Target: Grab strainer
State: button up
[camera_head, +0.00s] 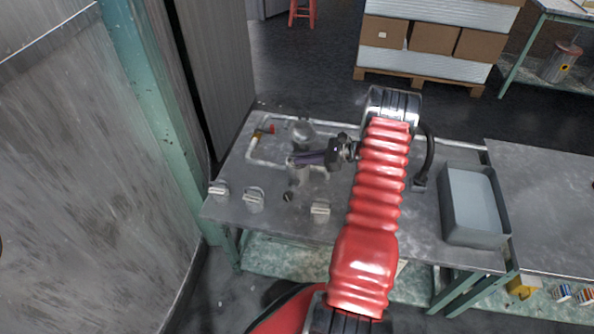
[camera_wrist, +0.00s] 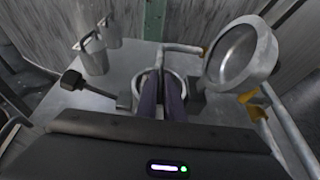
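My gripper (camera_head: 296,161) reaches left from the wrist over the metal table. In the wrist view its two dark purple fingers (camera_wrist: 162,92) point at the open top of a round grey metal housing (camera_wrist: 137,87) fitted in the piping. The fingers are close together with a narrow gap; whether they pinch anything is unclear. No strainer is clearly visible; the fingers hide the middle of the housing. A round, hollow metal cap (camera_wrist: 238,57) stands tilted to the right of the fingers. It appears as a rounded piece (camera_head: 301,128) behind my gripper in the head view.
Metal cups (camera_wrist: 94,55) stand on the table left of my gripper; similar ones (camera_head: 254,199) line its front edge. Pale pipes (camera_head: 265,150) with a yellow and red valve handle (camera_head: 262,134) run behind. A grey bin (camera_head: 447,209) is at the right. A wall post (camera_head: 148,110) rises at left.

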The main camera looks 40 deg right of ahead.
jog(key=shift+r, duration=0.1)
grip_shut()
notch_tip(320, 180, up, 18)
dwell(0.9)
dwell(0.4)
